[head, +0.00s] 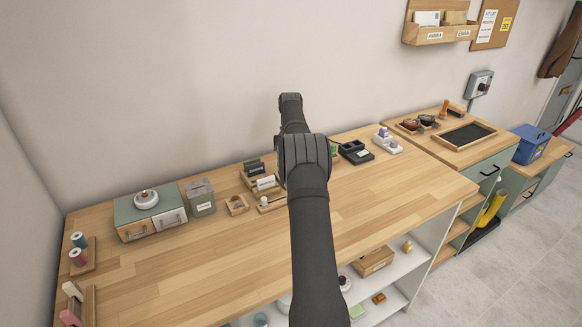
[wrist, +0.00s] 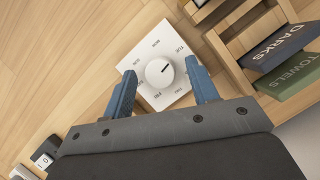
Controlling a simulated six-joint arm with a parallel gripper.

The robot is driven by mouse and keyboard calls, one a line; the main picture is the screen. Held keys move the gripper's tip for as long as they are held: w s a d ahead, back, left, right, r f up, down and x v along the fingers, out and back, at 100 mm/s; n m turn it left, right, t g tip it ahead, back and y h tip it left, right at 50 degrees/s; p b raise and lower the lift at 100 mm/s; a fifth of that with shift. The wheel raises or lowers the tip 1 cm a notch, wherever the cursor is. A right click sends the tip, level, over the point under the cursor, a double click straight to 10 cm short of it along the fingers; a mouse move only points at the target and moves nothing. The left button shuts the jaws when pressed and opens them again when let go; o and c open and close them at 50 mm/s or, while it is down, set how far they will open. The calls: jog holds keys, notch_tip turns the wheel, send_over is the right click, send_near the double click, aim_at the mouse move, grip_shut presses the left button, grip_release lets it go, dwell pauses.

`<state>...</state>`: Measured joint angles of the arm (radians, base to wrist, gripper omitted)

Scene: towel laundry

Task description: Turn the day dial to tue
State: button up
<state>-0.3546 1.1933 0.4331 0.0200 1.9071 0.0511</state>
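The day dial shows in the wrist view as a round white knob (wrist: 160,73) on a square white plate (wrist: 150,53) with small day labels around it. A short dark mark on the knob points up and to the right, roughly toward the TUE label. The exact alignment is hard to tell at this size. My gripper (wrist: 163,88) is open, with one blue finger at the left and one at the right of the knob, both apart from it. The right finger covers part of the plate's edge. In the head view my arm hides the dial and my gripper.
In the wrist view, a wooden rack (wrist: 228,52) with DARKS and TOWELS cards stands close to the plate's right. A small switch (wrist: 45,158) lies at lower left. In the head view, a grey tin (head: 201,198) and a drawer box (head: 150,213) stand left; the front worktop is clear.

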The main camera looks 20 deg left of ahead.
jog(key=r, duration=0.4)
jog(key=shift+d+r, duration=0.2)
jog(key=shift+r, duration=0.1)
jog(key=s+d+r, duration=0.2)
jog(key=d+r, duration=0.4)
jog(key=d, duration=0.5)
jog(key=shift+r, duration=0.2)
jog(key=shift+s, duration=0.1)
jog(key=a+f, duration=0.2)
jog(key=a, duration=0.1)
jog(key=w+a+f, duration=0.1)
jog(key=a+f, duration=0.1)
jog(key=a, duration=0.2)
jog(key=w+a+f, duration=0.1)
jog(key=a+f, duration=0.1)
jog(key=a, duration=0.1)
jog(key=shift+a+f, duration=0.3)
jog(key=shift+a, duration=0.05)
jog(key=f, duration=0.3)
jog(key=shift+w+a+f, duration=0.1)
jog(key=shift+a, duration=0.25)
jog(key=shift+f, duration=0.6)
